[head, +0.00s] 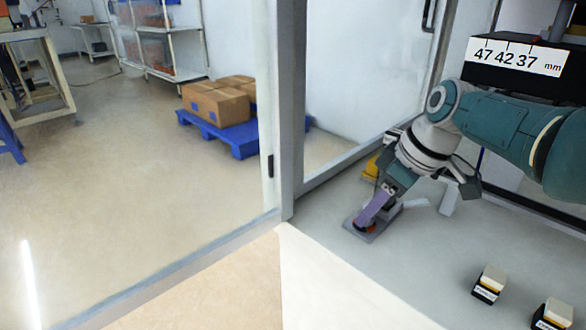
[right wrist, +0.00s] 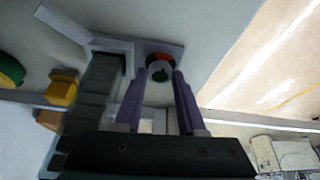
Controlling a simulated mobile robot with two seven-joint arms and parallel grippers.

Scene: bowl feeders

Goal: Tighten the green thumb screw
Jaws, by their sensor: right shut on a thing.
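My right gripper (head: 364,222) points down at a small grey plate (head: 354,234) on the bench, and its purple fingers reach the plate's round fitting. A red-orange patch shows beside the knob on the plate. The jaws are shut on the screw; the fingertips partly hide its sides. My left gripper is not in view.
A yellow block (right wrist: 63,88) and a larger green round part (right wrist: 9,70) lie left in the wrist view. Two small black-and-cream blocks (head: 489,283) (head: 553,315) stand at the front right. A frame post (head: 286,110) rises left of the plate. Bench between is mostly clear.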

